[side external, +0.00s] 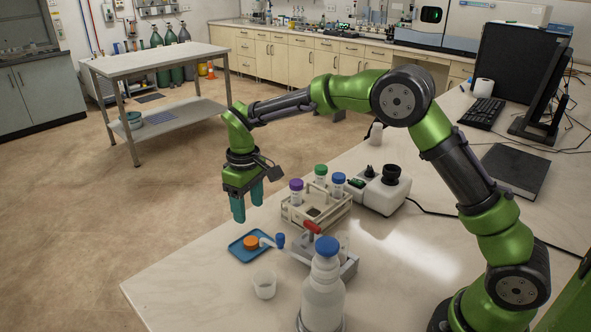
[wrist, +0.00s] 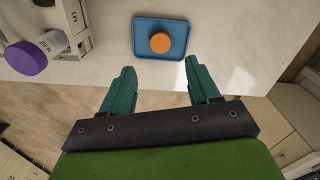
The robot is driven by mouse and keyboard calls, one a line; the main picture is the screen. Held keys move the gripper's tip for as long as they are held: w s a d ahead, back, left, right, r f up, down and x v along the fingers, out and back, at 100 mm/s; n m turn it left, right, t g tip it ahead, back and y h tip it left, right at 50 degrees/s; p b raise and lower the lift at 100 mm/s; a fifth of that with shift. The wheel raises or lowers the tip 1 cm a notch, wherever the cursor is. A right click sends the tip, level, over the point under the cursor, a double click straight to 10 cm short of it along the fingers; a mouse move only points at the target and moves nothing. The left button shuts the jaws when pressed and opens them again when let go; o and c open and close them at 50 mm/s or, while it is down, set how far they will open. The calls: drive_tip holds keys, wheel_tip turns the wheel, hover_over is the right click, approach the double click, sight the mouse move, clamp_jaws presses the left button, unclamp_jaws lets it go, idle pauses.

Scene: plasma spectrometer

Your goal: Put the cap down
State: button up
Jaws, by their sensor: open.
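An orange cap (side external: 250,242) lies in a small blue tray (side external: 236,249) near the table's left edge. In the wrist view the orange cap (wrist: 160,43) sits near the middle of the blue tray (wrist: 143,24), ahead of my fingers. My gripper (side external: 245,208) is above the table edge, fingers pointing down, over and behind the tray in the side view. The wrist view shows its teal fingers (wrist: 155,90) spread apart with nothing between them. My gripper is apart from the cap.
A rack (side external: 300,219) holds tubes with purple (side external: 296,184), green (side external: 321,169) and blue (side external: 339,177) caps. A white device (side external: 382,192) is behind.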

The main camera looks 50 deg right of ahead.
drive_tip(key=s+d+r+m+t+y, duration=0.1)
drive_tip(key=s+d+r+m+t, duration=0.25)
drive_tip(key=s+r, duration=0.9)
drive_tip(key=s+d+m+t, duration=0.1)
drive_tip(key=s+t, duration=0.1)
drive_tip(key=s, duration=0.5)
drive_tip(key=s+d+r+m+t+y, duration=0.1)
drive_tip(key=s+d+m, duration=0.1)
drive_tip(key=s, duration=0.5)
drive_tip(key=shift+d+t, duration=0.3)
drive_tip(key=shift+t, duration=0.05)
